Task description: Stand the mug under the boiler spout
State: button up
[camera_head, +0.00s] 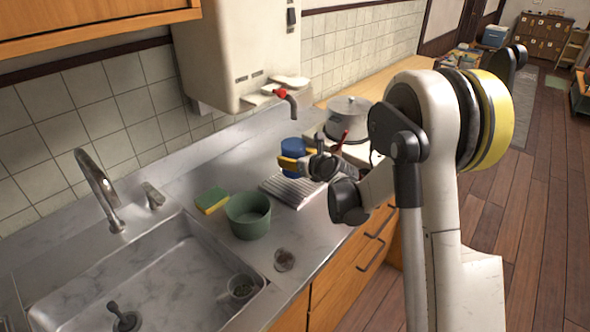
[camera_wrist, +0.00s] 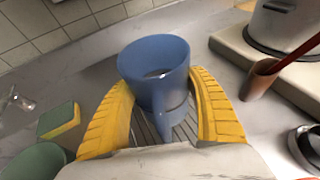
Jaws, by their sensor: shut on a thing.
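The blue mug (camera_wrist: 152,62) is upright between the yellow fingers of my gripper (camera_wrist: 162,108) in the wrist view, which are shut on it. In the head view the mug (camera_head: 291,147) is partly hidden by my gripper (camera_head: 300,160), over or beside a ribbed metal drain tray (camera_head: 283,190). I cannot tell whether the mug touches the tray. The white boiler (camera_head: 235,50) hangs on the wall, and its spout (camera_head: 287,97) with a red part sits above the mug in the picture.
A green bowl (camera_head: 248,215) and a sponge (camera_head: 211,200) stand left of the tray, near the sink (camera_head: 150,275).

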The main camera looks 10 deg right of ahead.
jog(key=shift+f+b, duration=0.7)
jog(key=shift+f, duration=1)
jog(key=shift+f, duration=0.1)
jog(key=shift+f, duration=0.15)
jog(key=o, duration=1.2)
